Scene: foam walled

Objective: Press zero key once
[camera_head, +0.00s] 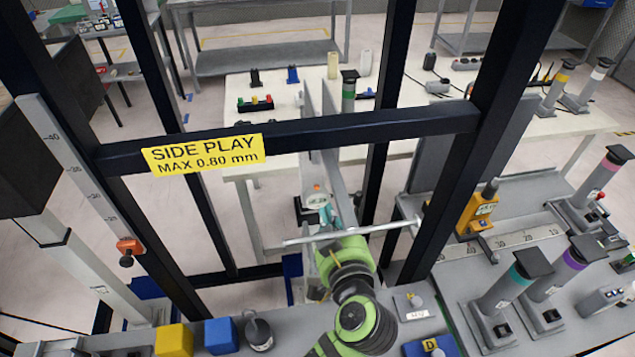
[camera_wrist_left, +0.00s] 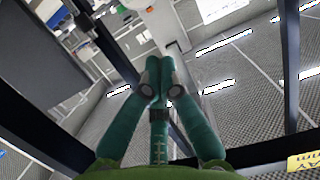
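A small gauge (camera_head: 317,201) with a pale display and an orange-red spot at its top sits beyond the yellow-labelled crossbar, beside an upright grey plate. The zero key cannot be made out on it. My left gripper (camera_head: 326,222) is close to the gauge on its near side, partly hidden by my green wrist; contact cannot be told. In the left wrist view the teal fingers (camera_wrist_left: 157,84) converge and their grey tips meet, with nothing seen between them. A pale grey upright body (camera_wrist_left: 165,25) stands beyond the tips. My right gripper is out of view.
Dark frame posts and a crossbar with a yellow "SIDE PLAY" sign (camera_head: 203,154) surround the gauge. A thin grey rod (camera_head: 290,242) lies across near my wrist. Yellow (camera_head: 174,340) and blue (camera_head: 221,336) blocks stand at the front; a bench with several capped cylinders is at right.

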